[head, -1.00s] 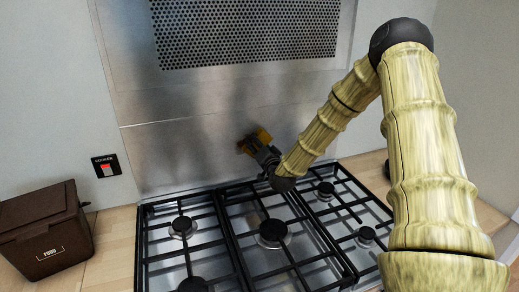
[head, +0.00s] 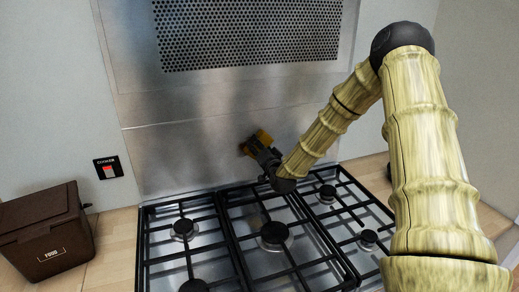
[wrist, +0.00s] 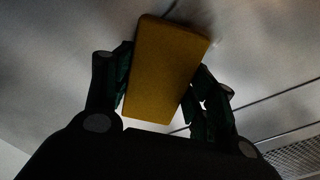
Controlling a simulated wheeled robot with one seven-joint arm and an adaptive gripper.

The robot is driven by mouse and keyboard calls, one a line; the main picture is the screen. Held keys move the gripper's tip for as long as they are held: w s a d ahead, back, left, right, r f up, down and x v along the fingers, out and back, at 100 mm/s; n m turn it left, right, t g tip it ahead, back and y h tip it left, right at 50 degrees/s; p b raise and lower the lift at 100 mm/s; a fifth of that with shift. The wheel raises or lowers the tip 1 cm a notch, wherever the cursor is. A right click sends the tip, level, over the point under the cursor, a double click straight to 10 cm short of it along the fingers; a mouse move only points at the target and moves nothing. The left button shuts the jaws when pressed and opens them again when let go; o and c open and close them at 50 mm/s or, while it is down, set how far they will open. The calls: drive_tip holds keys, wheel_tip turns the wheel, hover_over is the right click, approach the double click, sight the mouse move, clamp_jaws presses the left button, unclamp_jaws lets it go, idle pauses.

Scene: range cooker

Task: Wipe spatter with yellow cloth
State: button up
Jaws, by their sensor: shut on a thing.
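The yellow cloth (wrist: 168,68) is a block-shaped yellow pad between the two fingers of my gripper (wrist: 165,95) in the wrist view. In the head view the yellow cloth (head: 258,137) is at the steel splashback (head: 190,150), above the back of the hob. My gripper (head: 262,147) is shut on it, and its far end is at or very near the steel; I cannot tell whether it touches. No spatter stands out clearly on the steel; dull darker patches there may be reflections.
The gas hob (head: 232,240) with black grates and several burners lies below my gripper. A brown food box (head: 45,235) stands on the wooden counter at left. A cooker switch (head: 107,168) is on the wall. A perforated panel (head: 250,35) is above.

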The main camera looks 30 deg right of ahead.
sight(237, 144)
drive_tip(key=shift+w+d, duration=0.15)
drive_tip(key=shift+w, duration=0.5)
drive_tip(key=shift+b, duration=0.35)
drive_tip(key=shift+w+a+b, duration=0.25)
drive_tip(key=shift+a+b, duration=0.05)
drive_tip(key=shift+a, duration=0.65)
drive_tip(key=shift+w+a+b, duration=0.2)
drive_tip(key=shift+a+b, duration=0.1)
drive_tip(key=shift+a, duration=0.65)
drive_tip(key=shift+a, duration=0.1)
drive_tip(key=shift+w+a+b, duration=0.25)
drive_tip(key=shift+a+b, duration=0.2)
drive_tip(key=shift+a, duration=0.4)
drive_tip(key=shift+w+a+b, duration=0.2)
drive_tip(key=shift+a+b, duration=0.2)
drive_tip(key=shift+a, duration=0.45)
drive_tip(key=shift+r, duration=0.1)
